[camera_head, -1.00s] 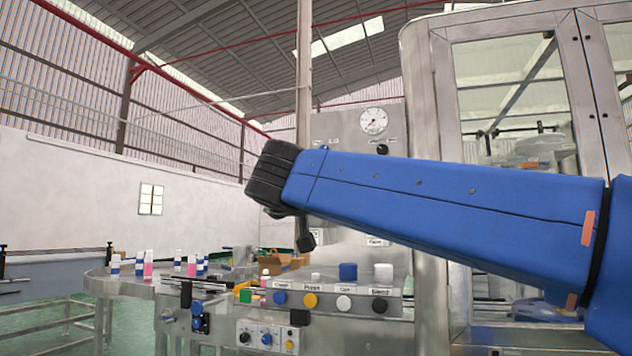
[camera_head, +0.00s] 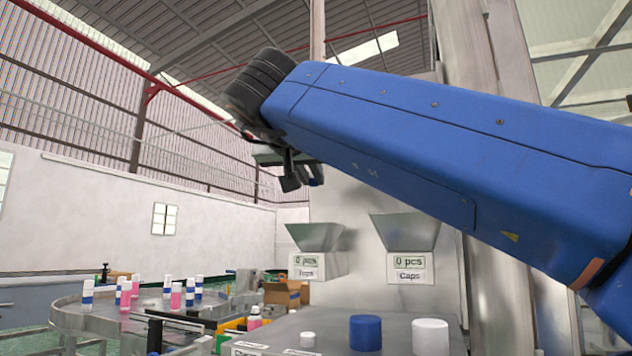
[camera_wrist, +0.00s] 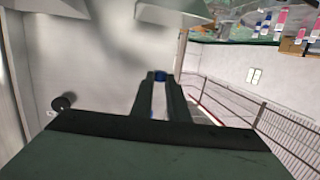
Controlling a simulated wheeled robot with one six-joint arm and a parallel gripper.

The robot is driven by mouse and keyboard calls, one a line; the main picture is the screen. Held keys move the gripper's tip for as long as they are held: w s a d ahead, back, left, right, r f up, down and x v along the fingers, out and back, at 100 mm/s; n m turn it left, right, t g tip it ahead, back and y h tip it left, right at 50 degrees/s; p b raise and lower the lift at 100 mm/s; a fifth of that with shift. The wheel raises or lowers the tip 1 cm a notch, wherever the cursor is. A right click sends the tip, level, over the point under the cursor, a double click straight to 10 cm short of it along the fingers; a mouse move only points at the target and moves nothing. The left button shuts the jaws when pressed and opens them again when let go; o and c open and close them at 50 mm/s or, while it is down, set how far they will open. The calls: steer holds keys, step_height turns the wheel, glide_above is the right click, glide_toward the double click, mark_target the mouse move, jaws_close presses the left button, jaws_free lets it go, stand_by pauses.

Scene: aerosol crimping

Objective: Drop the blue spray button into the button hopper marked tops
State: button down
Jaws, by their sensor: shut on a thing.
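My gripper (camera_wrist: 160,84) is shut on the small blue spray button (camera_wrist: 160,76), which shows between the fingertips in the wrist view. In the head view the gripper hangs under my blue arm, mostly hidden, and I cannot make out the button clearly there. The tops hopper (camera_head: 315,237) is a grey metal funnel on the machine's upright panel. Its label (camera_head: 307,266) reads "0 pcs" and "Tops". My gripper appears above and a little left of it in the head view. A hopper edge (camera_wrist: 172,13), seemingly the tops one, shows at the top of the wrist view.
The caps hopper (camera_head: 405,232), reading "0 pcs", is to the right of the tops hopper. Below are a large blue cap (camera_head: 365,333), a white cap (camera_head: 430,337) and a small white button (camera_head: 307,340). A round table (camera_head: 85,318) holds several cans at left.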

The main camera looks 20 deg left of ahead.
mark_target(310, 232)
steer(key=shift+f, duration=3.95)
steer(key=c, duration=1.6)
jaws_free()
steer(key=shift+c, duration=0.2)
steer(key=shift+r, duration=0.15)
steer(key=shift+r, duration=1.35)
steer(key=a+v, duration=0.1)
steer(key=v, duration=0.8)
steer(key=shift+a+f, duration=0.25)
steer(key=shift+a, duration=0.2)
